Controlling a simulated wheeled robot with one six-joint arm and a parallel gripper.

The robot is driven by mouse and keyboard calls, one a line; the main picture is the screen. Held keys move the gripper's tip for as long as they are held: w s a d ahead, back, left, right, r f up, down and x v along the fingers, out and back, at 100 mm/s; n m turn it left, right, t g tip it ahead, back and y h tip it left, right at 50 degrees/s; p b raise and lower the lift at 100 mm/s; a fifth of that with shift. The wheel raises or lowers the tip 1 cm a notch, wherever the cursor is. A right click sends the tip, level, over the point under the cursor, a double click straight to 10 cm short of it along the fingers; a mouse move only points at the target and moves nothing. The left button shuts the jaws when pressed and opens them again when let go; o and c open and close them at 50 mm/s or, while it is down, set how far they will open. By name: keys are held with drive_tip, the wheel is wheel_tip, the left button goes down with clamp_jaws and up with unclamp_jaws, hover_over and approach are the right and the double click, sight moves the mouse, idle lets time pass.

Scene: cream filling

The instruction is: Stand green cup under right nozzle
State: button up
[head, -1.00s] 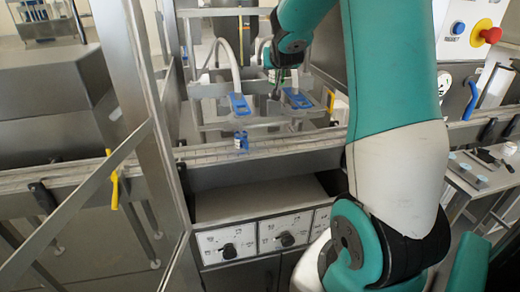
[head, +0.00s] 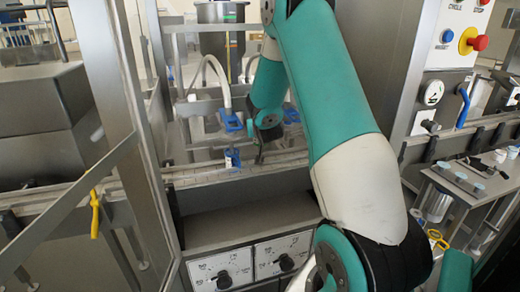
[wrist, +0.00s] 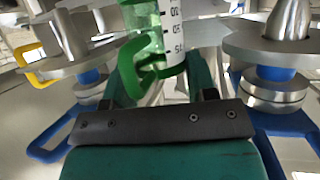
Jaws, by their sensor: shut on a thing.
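The green cup (wrist: 143,30), clear with a green handle and black scale marks, is between the fingers of my gripper (wrist: 158,80) in the wrist view. My gripper is shut on it. The cup's top is cut off by the frame edge. In the head view my gripper (head: 261,153) is low by the conveyor, right of the blue cup. The green cup cannot be made out there. The right nozzle (head: 291,114), with a blue clip, is partly behind my arm. The left nozzle (head: 232,122) is above the blue cup (head: 232,158).
The conveyor (head: 200,175) runs across under the nozzles. Metal frame posts stand at left. A control panel (head: 462,38) and a side table (head: 470,178) with small cups are at right. In the wrist view, metal fittings flank the cup on both sides.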

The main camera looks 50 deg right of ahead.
wheel_tip(320, 180, down, 8)
drive_tip(key=shift+f+p, duration=0.15)
drive_tip(key=shift+p, duration=0.15)
drive_tip(key=shift+f, duration=0.1)
drive_tip(key=o, duration=0.9)
